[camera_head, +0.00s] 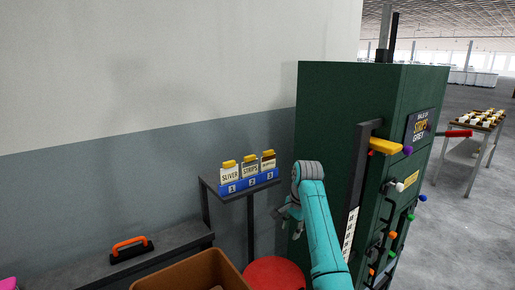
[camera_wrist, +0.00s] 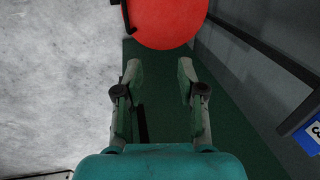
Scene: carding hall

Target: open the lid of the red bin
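The red bin's round lid (camera_head: 274,274) shows low in the head view, partly hidden by my arm and a brown box. It lies flat and looks closed. In the wrist view the red lid (camera_wrist: 166,22) fills the top middle, cut by the frame edge, with a dark part at its left side. My gripper (camera_wrist: 160,75) is open and empty, its two fingers apart below the lid in the picture and not touching it. In the head view my gripper (camera_head: 290,212) is small, at the end of the teal arm, beside the green cabinet.
A tall green cabinet (camera_head: 330,110) with coloured knobs stands right of the arm. A brown box (camera_head: 190,272) is left of the lid. A dark bench (camera_head: 100,268) runs along the wall. Open floor lies far right.

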